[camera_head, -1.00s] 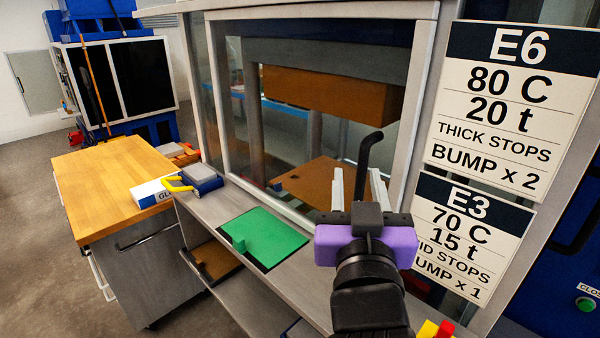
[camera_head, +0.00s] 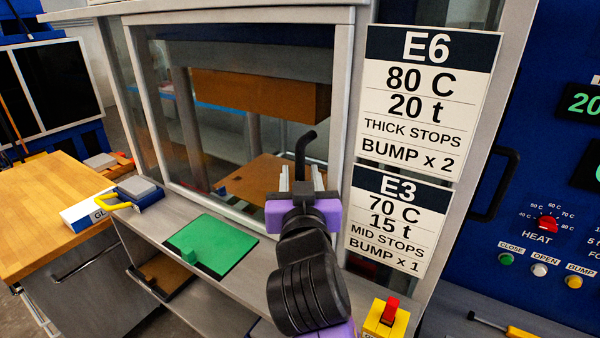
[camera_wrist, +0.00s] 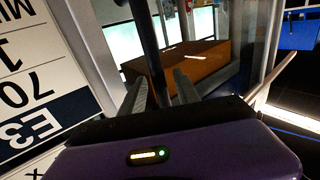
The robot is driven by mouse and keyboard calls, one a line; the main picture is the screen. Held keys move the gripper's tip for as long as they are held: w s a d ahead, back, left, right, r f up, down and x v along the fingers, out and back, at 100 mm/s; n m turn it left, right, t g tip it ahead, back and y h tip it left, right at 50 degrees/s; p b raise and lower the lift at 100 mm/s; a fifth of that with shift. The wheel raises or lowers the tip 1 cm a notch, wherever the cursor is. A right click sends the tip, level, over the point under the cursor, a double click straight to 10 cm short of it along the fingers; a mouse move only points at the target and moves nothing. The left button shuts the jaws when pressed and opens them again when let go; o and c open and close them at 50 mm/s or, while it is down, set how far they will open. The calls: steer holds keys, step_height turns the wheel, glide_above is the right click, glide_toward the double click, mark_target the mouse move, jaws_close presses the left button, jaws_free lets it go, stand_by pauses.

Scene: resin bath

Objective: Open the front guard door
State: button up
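The front guard door (camera_head: 152,110) is a clear pane in a light metal frame, and it looks shut across the press. A black bent bar handle (camera_head: 302,150) stands near its right side. The handle also shows in the wrist view (camera_wrist: 149,45), as a dark bar running down between the fingers. My gripper (camera_head: 302,176) is in front of the handle with its two fingers spread, one to each side of the bar. In the wrist view my gripper (camera_wrist: 160,84) shows gaps beside the bar. Whether the fingers touch it cannot be told.
E6 (camera_head: 427,100) and E3 (camera_head: 402,222) signs hang right of the door. A green plate (camera_head: 218,246) lies on the ledge below. A yellow box with a red switch (camera_head: 383,316) is at the front. A blue control panel (camera_head: 555,130) stands right, a wooden-topped cabinet (camera_head: 40,215) left.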

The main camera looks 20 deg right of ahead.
jaws_close()
stand_by(1.4)
